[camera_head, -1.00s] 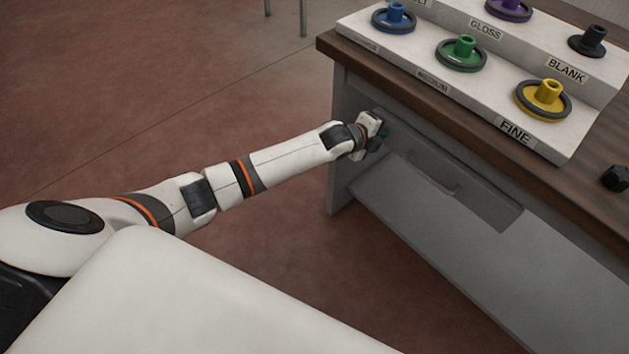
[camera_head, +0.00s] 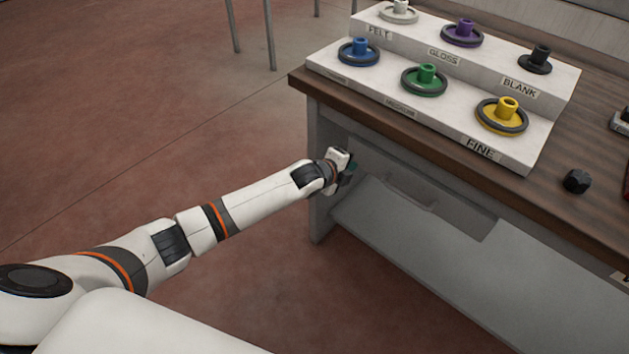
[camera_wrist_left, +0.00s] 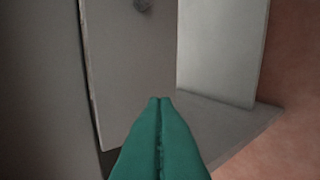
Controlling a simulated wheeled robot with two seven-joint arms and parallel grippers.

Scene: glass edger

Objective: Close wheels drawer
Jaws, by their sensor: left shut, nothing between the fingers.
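The grey drawer front (camera_head: 455,205) shows under the bench's wooden top in the head view, with a small handle-like shape low on it. How far the drawer stands out is hard to tell. My left gripper (camera_head: 350,166) is at the drawer's left end, near the bench's left leg. Its green fingers (camera_wrist_left: 158,100) are shut and empty, pointing at a grey panel (camera_wrist_left: 130,60) in the left wrist view. Whether the tips touch the panel is unclear. A dark round spot (camera_wrist_left: 142,5) shows at the top of that panel. My right gripper is not seen.
A white stepped stand (camera_head: 370,82) with coloured wheels, including a yellow wheel (camera_head: 502,115), is on the bench top (camera_head: 540,190). A black knob (camera_head: 577,181) sits right of it. A sloping grey panel (camera_head: 430,260) lies below the drawer. Open floor (camera_head: 120,130) is to the left.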

